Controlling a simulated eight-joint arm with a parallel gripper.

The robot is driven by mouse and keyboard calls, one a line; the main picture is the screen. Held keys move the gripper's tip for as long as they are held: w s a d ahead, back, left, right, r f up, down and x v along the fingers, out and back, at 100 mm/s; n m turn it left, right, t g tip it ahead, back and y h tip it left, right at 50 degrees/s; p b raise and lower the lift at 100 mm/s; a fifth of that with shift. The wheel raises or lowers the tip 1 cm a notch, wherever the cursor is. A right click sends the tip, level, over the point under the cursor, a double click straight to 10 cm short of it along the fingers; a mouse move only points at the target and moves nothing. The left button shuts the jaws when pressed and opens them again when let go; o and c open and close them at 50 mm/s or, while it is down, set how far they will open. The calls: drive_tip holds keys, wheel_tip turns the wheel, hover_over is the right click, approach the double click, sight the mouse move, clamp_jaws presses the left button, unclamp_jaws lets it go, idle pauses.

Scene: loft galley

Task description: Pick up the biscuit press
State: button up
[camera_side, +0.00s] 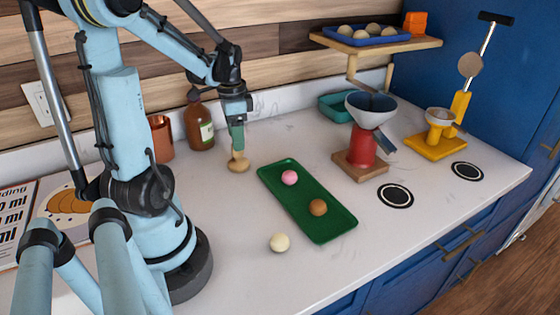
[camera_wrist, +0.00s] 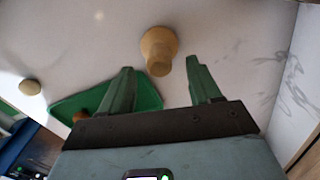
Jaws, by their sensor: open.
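The biscuit press, a pale wooden stamp with a knob-like handle and a round wider base, stands upright on the counter left of the green tray in the side view (camera_side: 239,166). In the wrist view it lies ahead between the fingertips (camera_wrist: 158,42). My gripper (camera_side: 237,149), with green fingers, points down right over the press. In the wrist view my gripper (camera_wrist: 160,69) is open, with a finger on each side of the handle end and gaps visible. I cannot tell whether the fingertips reach below the handle's top.
The green tray (camera_side: 283,205) holds a pink ball (camera_side: 289,177) and a brown ball (camera_side: 318,207). A cream ball (camera_side: 280,242) lies in front of it. A brown bottle (camera_side: 200,124) and copper cup (camera_side: 161,139) stand behind left. A red-bodied funnel device (camera_side: 362,147) stands right.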

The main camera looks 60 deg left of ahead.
drive_tip(key=shift+f, duration=2.8)
drive_tip(key=c, duration=1.2)
drive_tip(key=shift+o, duration=0.2)
drive_tip(key=shift+r, duration=0.1)
drive_tip(key=shift+r, duration=0.45)
drive_tip(key=r, duration=0.3)
drive_tip(key=shift+w+d+r, duration=0.15)
drive_tip(key=shift+d+r, duration=0.1)
drive_tip(key=shift+d, duration=0.15)
drive_tip(key=w+d+r, duration=0.2)
drive_tip(key=d+r, duration=0.4)
drive_tip(key=d, duration=0.4)
drive_tip(key=shift+w+d+r, duration=0.2)
drive_tip(key=shift+w+d, duration=0.1)
drive_tip(key=shift+w, duration=0.05)
